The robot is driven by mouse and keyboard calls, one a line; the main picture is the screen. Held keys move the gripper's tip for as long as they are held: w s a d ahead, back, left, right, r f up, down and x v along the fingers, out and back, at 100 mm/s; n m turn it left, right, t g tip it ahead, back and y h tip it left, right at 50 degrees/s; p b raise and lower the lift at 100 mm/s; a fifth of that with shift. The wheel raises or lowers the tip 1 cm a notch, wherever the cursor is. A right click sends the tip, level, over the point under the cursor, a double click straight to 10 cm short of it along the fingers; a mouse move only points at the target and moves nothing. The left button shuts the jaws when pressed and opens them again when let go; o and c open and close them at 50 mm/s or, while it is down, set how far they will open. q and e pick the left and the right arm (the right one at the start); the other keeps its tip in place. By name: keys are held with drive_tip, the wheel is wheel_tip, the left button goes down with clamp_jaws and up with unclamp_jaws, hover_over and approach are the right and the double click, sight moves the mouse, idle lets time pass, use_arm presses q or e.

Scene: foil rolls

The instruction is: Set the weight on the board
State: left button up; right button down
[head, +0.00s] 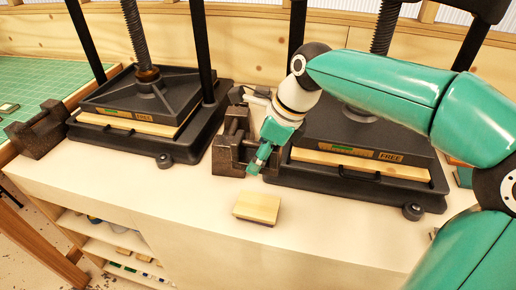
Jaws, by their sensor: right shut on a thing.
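A dark cast-metal weight (229,150) is on the pale bench between the two presses, at the centre of the head view. My right gripper (258,162) is at its right side, pointing down, and is shut on it; the fingers partly cover the grip. I cannot tell whether the weight is clear of the bench. A small light wooden board (257,207) lies flat on the bench in front of the weight, with nothing on it. A similar dark metal piece (38,132) stands at the left. My left gripper is not in view.
A black screw press (150,90) stands on the left and another (345,145) on the right, close to my right gripper. Each has a wooden strip at its front. A green cutting mat (35,85) is at far left. The bench front is mostly clear around the board.

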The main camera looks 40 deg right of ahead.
sight(254, 204)
wheel_tip(254, 204, down, 15)
drive_tip(key=shift+r+b, duration=0.1)
drive_tip(key=shift+b, duration=0.45)
drive_tip(key=shift+w, duration=0.1)
drive_tip(key=shift+c, duration=1.6)
unclamp_jaws()
drive_tip(key=v, duration=1.2)
drive_tip(key=shift+p, duration=0.3)
